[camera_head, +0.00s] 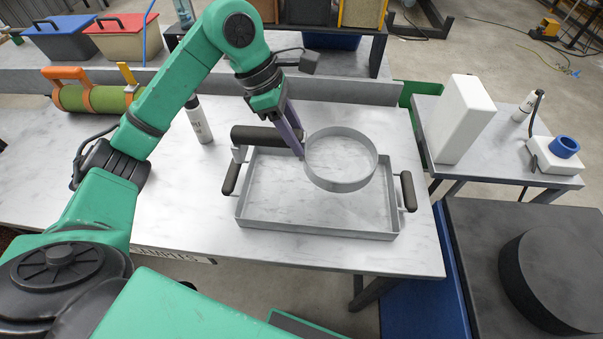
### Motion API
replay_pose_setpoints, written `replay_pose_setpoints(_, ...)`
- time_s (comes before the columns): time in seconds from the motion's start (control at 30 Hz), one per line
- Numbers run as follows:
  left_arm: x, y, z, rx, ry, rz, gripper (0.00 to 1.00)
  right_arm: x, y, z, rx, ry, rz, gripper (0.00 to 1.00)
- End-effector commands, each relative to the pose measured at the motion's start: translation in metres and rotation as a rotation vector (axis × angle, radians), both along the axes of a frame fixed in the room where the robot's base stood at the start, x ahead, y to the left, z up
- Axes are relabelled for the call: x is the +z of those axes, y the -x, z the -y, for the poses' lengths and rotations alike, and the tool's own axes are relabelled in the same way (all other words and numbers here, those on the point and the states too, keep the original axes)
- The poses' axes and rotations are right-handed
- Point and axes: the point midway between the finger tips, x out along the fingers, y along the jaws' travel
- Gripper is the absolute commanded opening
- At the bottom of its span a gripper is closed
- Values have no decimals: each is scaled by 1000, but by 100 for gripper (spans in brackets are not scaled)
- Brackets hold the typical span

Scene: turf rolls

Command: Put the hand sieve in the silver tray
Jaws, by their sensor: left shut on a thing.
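The hand sieve (372,171) is a round grey metal ring, held above the silver tray's right and middle part. A thick black bar (252,136), which looks like its handle, lies to its left, partly behind my fingers. My left gripper (298,148) is shut on the sieve at its left side; the exact contact is hard to see. The silver tray (310,229) is a shallow rectangular frame with black side handles, lying on the marbled table. Whether the sieve touches the tray cannot be told. My right gripper is not in view.
A side table (490,165) at right holds a white block (463,118) and a blue ring (564,146). The table in front of the tray is clear.

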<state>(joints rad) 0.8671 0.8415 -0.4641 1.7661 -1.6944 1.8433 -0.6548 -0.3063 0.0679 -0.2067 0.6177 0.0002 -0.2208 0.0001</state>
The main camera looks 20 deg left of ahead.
Motion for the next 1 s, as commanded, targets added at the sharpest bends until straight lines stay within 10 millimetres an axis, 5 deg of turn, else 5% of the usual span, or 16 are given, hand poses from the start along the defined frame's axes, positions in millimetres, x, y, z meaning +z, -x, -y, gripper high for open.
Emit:
replay_pose_setpoints(0.2,-64,1,0,0,0,-5,0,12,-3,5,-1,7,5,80)
replay_pose_setpoints(0.5,-115,0,1,0,2,-2,0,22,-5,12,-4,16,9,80)
replay_pose_setpoints(0.87,-125,-1,0,-1,-1,3,0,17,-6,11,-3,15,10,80)
replay_pose_setpoints(0.9,-125,0,0,-1,-1,1,50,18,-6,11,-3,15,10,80)
replay_pose_setpoints(0.97,-124,0,0,-1,-1,1,72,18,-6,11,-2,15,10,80)
replay_pose_setpoints(1.0,-124,0,0,-1,-1,1,72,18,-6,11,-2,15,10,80)
